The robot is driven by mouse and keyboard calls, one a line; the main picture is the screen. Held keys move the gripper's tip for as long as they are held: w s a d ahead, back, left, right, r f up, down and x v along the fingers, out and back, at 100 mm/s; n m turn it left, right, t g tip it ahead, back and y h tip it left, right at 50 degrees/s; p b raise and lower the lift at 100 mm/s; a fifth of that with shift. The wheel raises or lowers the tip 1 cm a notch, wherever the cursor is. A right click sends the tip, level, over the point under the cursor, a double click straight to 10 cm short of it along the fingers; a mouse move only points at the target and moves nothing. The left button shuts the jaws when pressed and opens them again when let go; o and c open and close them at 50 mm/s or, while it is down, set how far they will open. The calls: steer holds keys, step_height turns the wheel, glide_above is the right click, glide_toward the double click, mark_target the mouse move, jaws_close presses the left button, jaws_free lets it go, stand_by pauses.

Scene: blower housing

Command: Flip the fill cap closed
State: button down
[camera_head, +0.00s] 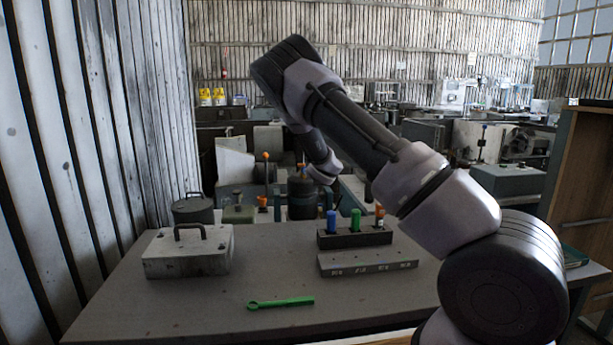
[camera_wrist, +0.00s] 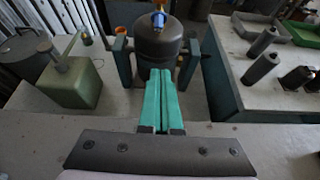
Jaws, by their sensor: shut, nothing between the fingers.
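A dark rounded housing (camera_wrist: 158,48) stands upright ahead of my gripper in the wrist view, between two teal posts. A small blue and orange part (camera_wrist: 158,20) sits on its top; I cannot tell whether this is the fill cap or whether it is open. The housing also shows in the head view (camera_head: 301,200), near the end of my arm. My gripper (camera_wrist: 160,74) has teal fingers, shut together and empty. Its fingertips overlap the lower front of the housing in the picture; contact cannot be told. In the head view the fingers cannot be made out.
A green can (camera_wrist: 72,84) stands left of the housing, and dark cylinders (camera_wrist: 262,68) stand on the right-hand surface. In the head view, a grey lidded box (camera_head: 188,255), a green wrench (camera_head: 281,302) and a block with coloured pegs (camera_head: 354,238) are on the near table.

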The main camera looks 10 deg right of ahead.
steer(key=shift+w+a, duration=0.1)
steer(key=shift+a, duration=0.05)
steer(key=w+r+x, duration=0.1)
steer(key=r+x, duration=0.1)
steer(key=x, duration=1.1)
steer(key=shift+r, duration=0.25)
